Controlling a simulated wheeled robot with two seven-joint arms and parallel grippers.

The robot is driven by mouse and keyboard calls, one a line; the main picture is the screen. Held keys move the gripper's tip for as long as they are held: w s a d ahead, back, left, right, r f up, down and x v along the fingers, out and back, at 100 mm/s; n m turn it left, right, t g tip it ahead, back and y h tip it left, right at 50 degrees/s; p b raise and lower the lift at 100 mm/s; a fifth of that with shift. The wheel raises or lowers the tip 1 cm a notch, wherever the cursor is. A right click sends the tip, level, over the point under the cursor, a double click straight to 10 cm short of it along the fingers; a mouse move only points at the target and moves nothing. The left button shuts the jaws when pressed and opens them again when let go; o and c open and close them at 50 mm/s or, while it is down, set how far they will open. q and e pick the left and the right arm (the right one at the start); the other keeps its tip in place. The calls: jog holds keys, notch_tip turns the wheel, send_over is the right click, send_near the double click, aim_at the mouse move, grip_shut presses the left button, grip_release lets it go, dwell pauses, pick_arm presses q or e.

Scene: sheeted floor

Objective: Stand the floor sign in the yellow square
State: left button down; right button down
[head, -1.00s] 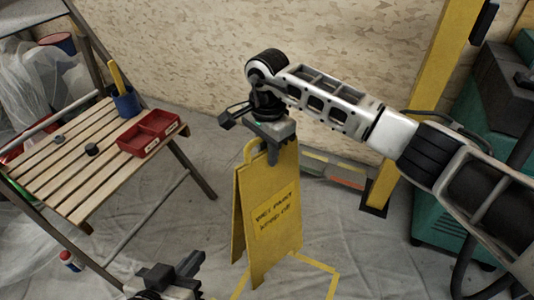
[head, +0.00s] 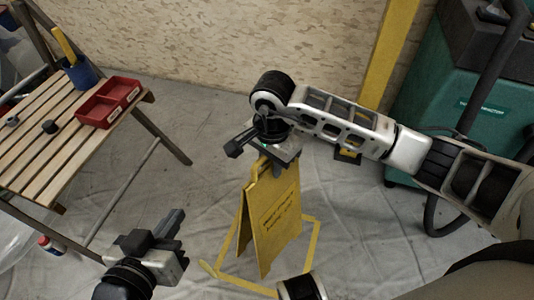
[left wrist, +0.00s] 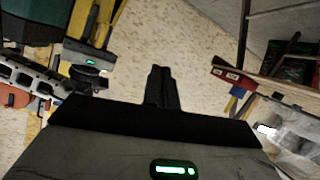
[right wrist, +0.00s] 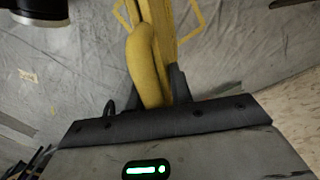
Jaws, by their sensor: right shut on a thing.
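The yellow floor sign (head: 272,215) hangs upright, its two panels slightly spread, below my right gripper (head: 275,165). That gripper is shut on the handle loop at the sign's top; the loop also shows between the fingers in the right wrist view (right wrist: 148,65). The yellow square (head: 311,240) is a taped outline on the floor. The sign's lower part appears within the outline in the head view; I cannot tell whether its feet touch the floor. My left gripper (head: 177,232) is empty, left of the sign, its fingers together in the left wrist view (left wrist: 161,88).
A slatted wooden table (head: 55,150) with a red tray (head: 108,102) and a blue cup (head: 80,74) stands at the left. A green machine (head: 460,110) with a hose and a yellow post (head: 385,55) stand at the right. Sheeted floor lies clear behind the sign.

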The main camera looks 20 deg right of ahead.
notch_tip(320, 180, down, 2)
jog(key=shift+a+f+b, duration=0.1)
jog(key=shift+f+b, duration=0.15)
jog(key=shift+b, duration=0.15)
jog(key=shift+w, duration=0.1)
pick_arm(q)
jog(key=shift+s+r+t, duration=0.1)
jog(key=shift+r+t, duration=0.2)
jog(key=shift+r, duration=0.25)
jog(key=shift+f, duration=0.1)
pick_arm(e)
jog(key=shift+f, duration=0.1)
jog(key=shift+f, duration=0.1)
pick_arm(q)
jog(key=shift+d, duration=0.1)
pick_arm(e)
jog(key=c, duration=1.2)
grip_release()
jog(key=shift+c, duration=0.2)
